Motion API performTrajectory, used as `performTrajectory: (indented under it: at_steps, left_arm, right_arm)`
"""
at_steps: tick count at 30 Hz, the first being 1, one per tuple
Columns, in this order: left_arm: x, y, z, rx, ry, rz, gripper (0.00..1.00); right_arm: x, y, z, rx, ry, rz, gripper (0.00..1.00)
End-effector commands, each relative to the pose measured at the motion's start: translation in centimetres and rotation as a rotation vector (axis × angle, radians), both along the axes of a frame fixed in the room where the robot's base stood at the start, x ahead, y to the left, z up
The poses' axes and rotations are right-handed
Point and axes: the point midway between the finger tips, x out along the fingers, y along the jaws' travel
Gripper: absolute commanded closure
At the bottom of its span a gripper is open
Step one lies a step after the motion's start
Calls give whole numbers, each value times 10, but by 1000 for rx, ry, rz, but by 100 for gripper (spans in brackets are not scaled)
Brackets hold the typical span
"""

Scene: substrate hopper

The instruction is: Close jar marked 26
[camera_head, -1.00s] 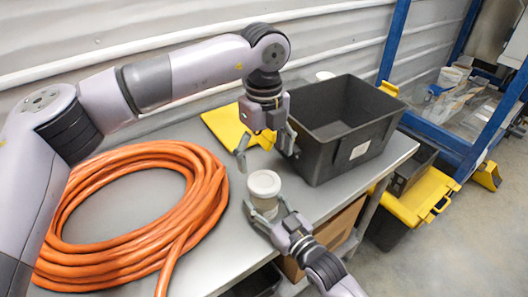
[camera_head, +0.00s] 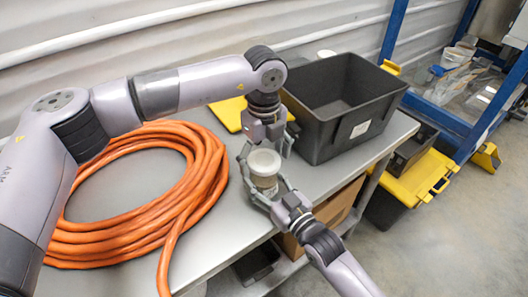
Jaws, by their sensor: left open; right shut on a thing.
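A small jar (camera_head: 265,183) with a pale round lid (camera_head: 264,162) stands on the grey table near its front edge. I cannot read a marking on it. My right gripper (camera_head: 268,190) comes in from the lower right and is shut around the jar's body. My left gripper (camera_head: 263,154) hangs from above with its fingers open. Its fingers are spread on either side of the lid, just behind and around it. I cannot tell whether they touch the lid.
A coil of orange hose (camera_head: 140,190) covers the left of the table (camera_head: 222,235). A dark grey bin (camera_head: 345,105) stands behind and right of the jar, close to my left gripper. A yellow object (camera_head: 228,112) lies behind. Yellow-and-black crates (camera_head: 418,178) stand right of the table.

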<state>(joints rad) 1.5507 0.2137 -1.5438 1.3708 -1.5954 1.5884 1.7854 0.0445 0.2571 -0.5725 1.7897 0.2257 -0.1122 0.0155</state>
Motion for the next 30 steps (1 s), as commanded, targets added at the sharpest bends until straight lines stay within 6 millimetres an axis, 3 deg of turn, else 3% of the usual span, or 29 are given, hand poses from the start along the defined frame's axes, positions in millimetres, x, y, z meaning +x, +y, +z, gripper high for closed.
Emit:
performTrajectory:
  at_steps: [4,26,30]
  left_arm:
    - [0,0,0,0,0,0,21]
    - [0,0,0,0,0,0,69]
    - [0,0,0,-1,1,-24,71]
  right_arm:
    - [0,0,0,1,-1,0,100]
    - [0,0,0,1,-1,0,100]
    - [0,0,0,1,-1,0,100]
